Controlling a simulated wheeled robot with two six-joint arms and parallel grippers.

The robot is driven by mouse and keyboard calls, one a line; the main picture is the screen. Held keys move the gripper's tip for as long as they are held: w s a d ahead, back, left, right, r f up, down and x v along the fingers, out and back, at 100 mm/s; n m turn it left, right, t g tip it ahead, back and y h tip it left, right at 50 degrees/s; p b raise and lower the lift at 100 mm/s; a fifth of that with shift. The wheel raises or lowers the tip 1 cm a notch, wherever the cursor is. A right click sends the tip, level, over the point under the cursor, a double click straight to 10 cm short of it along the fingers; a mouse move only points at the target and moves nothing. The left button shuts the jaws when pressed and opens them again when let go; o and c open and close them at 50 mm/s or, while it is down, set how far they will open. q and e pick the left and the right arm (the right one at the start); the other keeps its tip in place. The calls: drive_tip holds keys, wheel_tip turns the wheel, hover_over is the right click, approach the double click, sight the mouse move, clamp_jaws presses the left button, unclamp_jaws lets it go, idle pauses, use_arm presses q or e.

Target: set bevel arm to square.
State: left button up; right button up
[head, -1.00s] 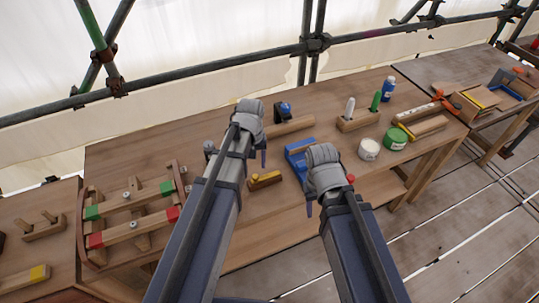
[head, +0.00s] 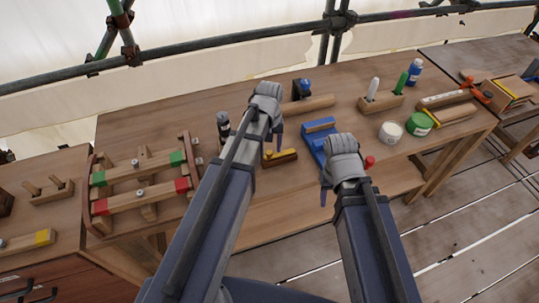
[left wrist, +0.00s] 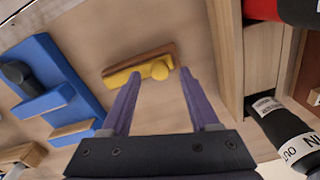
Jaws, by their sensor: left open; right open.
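The bevel (head: 280,158) lies on the workbench, a brown wooden stock with a yellow arm and a yellow knob. In the left wrist view the yellow arm (left wrist: 128,74) lies close along the brown stock (left wrist: 140,58), not square to it. The round knob (left wrist: 159,70) is at one end. My left gripper (head: 277,136) is open and empty, above and just behind the bevel in the head view. Its fingers (left wrist: 157,84) appear either side of the bevel in the left wrist view, apart from it. My right gripper (head: 324,186) is open near the bench's front edge, its fingertips partly hidden.
A blue fixture (head: 314,147) stands right of the bevel. A black cylinder (head: 223,124) is to its left, beside a clamped wooden frame (head: 97,165). Bare bench top lies behind the left gripper.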

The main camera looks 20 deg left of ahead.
use_arm(q)
drive_tip(key=shift+f+b, duration=0.35)
drive_tip(key=shift+f, duration=0.4)
clamp_jaws()
idle(0.9)
